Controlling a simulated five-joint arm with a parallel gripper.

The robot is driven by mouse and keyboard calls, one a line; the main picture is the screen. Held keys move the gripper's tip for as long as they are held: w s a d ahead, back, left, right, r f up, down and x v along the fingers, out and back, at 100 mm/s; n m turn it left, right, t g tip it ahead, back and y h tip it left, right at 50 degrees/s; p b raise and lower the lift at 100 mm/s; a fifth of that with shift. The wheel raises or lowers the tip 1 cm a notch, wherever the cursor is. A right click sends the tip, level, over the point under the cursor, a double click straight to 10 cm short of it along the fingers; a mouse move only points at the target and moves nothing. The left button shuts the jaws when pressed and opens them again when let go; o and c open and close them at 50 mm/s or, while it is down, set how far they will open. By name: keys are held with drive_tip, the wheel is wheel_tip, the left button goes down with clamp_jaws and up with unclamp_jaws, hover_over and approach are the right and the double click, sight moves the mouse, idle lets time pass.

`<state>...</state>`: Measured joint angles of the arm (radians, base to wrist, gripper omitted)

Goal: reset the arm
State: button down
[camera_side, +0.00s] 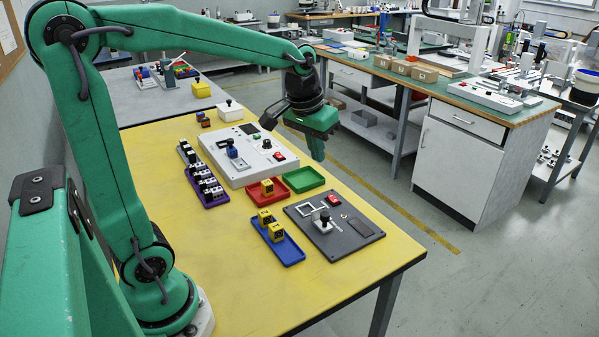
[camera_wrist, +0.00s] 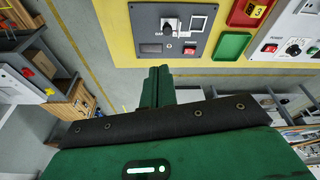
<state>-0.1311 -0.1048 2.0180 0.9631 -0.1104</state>
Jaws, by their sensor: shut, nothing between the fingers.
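My green arm reaches over the yellow table (camera_side: 180,290) from the left in the side view. My gripper (camera_side: 317,156) points down near the table's far right edge, beyond the green tray (camera_side: 303,179). Its fingers are shut with nothing between them. In the wrist view my gripper (camera_wrist: 158,75) shows as two green fingers pressed together, beside the table's edge below the dark grey panel (camera_wrist: 175,35). The fingers appear apart from everything on the table.
A white control box (camera_side: 240,165), purple tray (camera_side: 212,202), red tray (camera_side: 268,190) with a yellow block, blue tray (camera_side: 291,256) with yellow blocks, and grey panel (camera_side: 362,233) occupy the table. The front left of the table is clear. A white cabinet (camera_side: 452,170) stands across the aisle.

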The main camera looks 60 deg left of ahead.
drive_tip(key=s+d+m+t, duration=0.1)
drive_tip(key=s+d, duration=0.1)
drive_tip(key=s, duration=0.5)
drive_tip(key=s+d+m+t, duration=0.1)
drive_tip(key=s+d, duration=0.2)
drive_tip(key=s, duration=0.5)
drive_tip(key=shift+m+t, duration=0.3)
drive_tip(key=shift+m, duration=0.1)
